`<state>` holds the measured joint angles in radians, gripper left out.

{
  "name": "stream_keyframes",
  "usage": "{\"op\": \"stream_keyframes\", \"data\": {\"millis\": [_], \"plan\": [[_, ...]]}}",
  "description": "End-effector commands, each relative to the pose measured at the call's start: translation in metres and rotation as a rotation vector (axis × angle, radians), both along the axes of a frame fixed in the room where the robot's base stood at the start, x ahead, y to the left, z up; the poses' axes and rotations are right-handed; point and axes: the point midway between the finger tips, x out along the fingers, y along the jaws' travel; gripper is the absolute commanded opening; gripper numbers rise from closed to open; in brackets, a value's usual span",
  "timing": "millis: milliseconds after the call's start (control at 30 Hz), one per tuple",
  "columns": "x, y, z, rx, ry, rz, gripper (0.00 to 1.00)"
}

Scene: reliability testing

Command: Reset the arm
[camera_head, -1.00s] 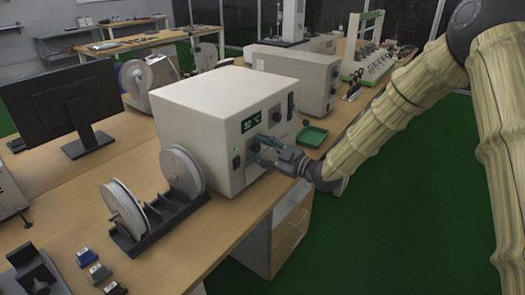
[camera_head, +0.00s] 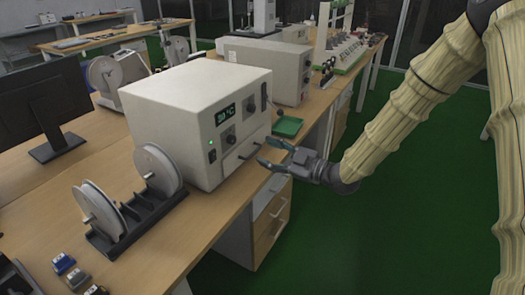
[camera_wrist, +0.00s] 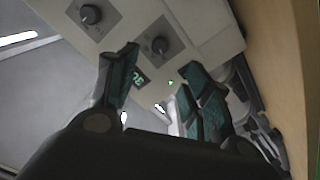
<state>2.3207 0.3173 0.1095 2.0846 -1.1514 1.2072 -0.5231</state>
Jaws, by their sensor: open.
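My gripper (camera_head: 266,153) is open and empty, in front of the lower right of the front panel of a white box-shaped instrument (camera_head: 180,105). Its dark green fingers also show spread in the wrist view (camera_wrist: 157,72). My arm reaches in from the right.
The instrument stands on a wooden bench (camera_head: 185,235). A rack with two white spools (camera_head: 95,207) is at its left, and a black monitor (camera_head: 48,110) is further left. A small green tray (camera_head: 287,127) lies behind my gripper. The green floor (camera_head: 390,225) at right is open.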

Motion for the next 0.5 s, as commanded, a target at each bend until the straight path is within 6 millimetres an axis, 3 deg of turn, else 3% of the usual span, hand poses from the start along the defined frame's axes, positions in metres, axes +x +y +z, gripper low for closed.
{"op": "stream_keyframes", "data": {"millis": [367,500], "plan": [[-0.002,-0.002,-0.001,-0.001,0.002,0.0,0.49],[-0.006,-0.002,-0.02,-0.003,0.074,-0.029,0.49]]}}
